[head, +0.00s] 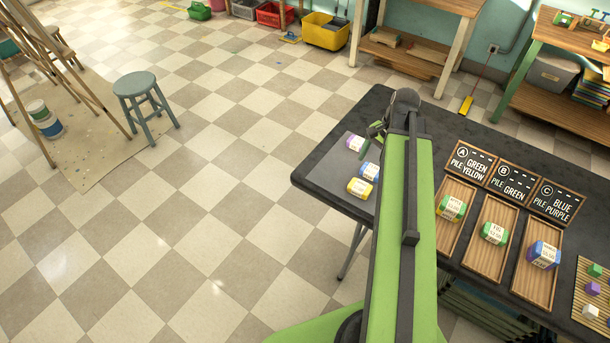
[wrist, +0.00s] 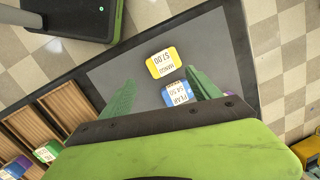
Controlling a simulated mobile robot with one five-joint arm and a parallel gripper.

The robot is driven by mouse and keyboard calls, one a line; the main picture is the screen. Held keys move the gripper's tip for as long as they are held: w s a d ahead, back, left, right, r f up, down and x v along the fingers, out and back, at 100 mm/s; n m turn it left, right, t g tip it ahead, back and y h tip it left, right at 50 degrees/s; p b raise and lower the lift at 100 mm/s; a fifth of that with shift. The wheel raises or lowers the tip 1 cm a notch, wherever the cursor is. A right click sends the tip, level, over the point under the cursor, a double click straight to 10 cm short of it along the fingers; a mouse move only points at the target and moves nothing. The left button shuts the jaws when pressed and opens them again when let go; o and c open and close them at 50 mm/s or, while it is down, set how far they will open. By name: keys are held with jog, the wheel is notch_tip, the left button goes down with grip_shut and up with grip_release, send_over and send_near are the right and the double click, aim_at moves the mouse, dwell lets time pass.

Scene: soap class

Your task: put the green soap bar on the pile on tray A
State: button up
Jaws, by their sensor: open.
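My gripper (head: 373,136) is open above the left end of the table; its fingers (wrist: 160,84) are spread in the wrist view. A blue soap bar (wrist: 178,94) shows between and below them, partly hidden; I cannot tell the height gap. Tray A (head: 448,241), the leftmost wooden tray, bears a bar or pile (head: 451,208) showing green and some yellow. A green bar (head: 494,233) lies on tray B (head: 487,266). It seems to show in the wrist view (wrist: 47,151) too. I see no loose green bar on the grey mat.
A yellow bar (head: 359,188) and a purple bar (head: 355,143) lie on the grey mat (wrist: 110,72) with the blue one. Tray C (head: 533,284) holds a blue and purple pile (head: 543,255). Chalkboard signs (head: 517,183) stand behind the trays. Small blocks sit at the right.

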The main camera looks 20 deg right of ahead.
jog(key=w+a+n+h, duration=0.2)
jog(key=a+n, duration=1.1)
jog(key=a, duration=1.3)
jog(key=shift+w+a+f+g, duration=0.2)
jog(key=shift+w+a+g, duration=0.15)
jog(key=shift+w, duration=0.45)
